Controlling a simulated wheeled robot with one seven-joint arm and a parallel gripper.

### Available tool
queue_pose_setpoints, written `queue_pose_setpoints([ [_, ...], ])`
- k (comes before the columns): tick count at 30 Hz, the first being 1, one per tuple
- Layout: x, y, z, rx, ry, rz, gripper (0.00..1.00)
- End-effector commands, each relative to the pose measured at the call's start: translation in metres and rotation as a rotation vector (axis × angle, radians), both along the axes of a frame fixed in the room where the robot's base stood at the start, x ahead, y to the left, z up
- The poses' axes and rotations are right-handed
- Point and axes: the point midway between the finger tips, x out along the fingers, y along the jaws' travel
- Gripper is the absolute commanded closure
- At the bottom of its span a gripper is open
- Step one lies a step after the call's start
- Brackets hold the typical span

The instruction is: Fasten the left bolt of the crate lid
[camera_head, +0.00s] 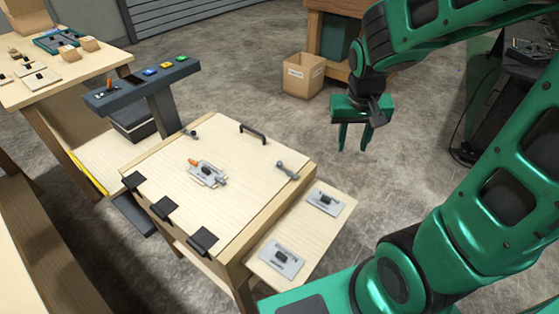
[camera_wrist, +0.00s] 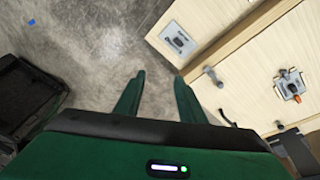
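The crate lid (camera_head: 235,190) is a pale wooden panel, lying shut on its crate; it also shows in the wrist view (camera_wrist: 265,50). The left bolt (camera_head: 190,132) is a small grey fitting at the lid's far left edge; in the wrist view a small fitting (camera_wrist: 279,125) by the console appears to be it. The right bolt (camera_head: 285,170) sits at the right edge and shows in the wrist view (camera_wrist: 212,76). Whether either bolt is fastened is too small to tell. My gripper (camera_head: 354,142) is open and empty, above the floor right of the crate; its fingers (camera_wrist: 157,88) point down.
A black handle (camera_head: 252,131) stands between the bolts. An orange-tipped clamp (camera_head: 207,172) is mid-lid. A console with coloured buttons (camera_head: 145,82) rises behind the left bolt. A side shelf (camera_head: 335,222) with two metal plates adjoins the right. A cardboard box (camera_head: 303,75) sits behind.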

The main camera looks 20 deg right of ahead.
Motion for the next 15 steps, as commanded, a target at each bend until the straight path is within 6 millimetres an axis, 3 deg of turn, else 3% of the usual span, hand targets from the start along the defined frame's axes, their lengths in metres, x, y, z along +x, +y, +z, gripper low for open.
queue_pose_setpoints([
  [3,0.048,0.041,-0.025,-0.014,-0.054,0.077,0.64],
  [6,0.080,0.076,-0.043,-0.009,-0.104,0.127,0.64],
  [12,0.114,0.131,-0.069,0.016,-0.171,0.193,0.64],
  [15,0.121,0.144,-0.075,0.025,-0.188,0.205,0.64],
])
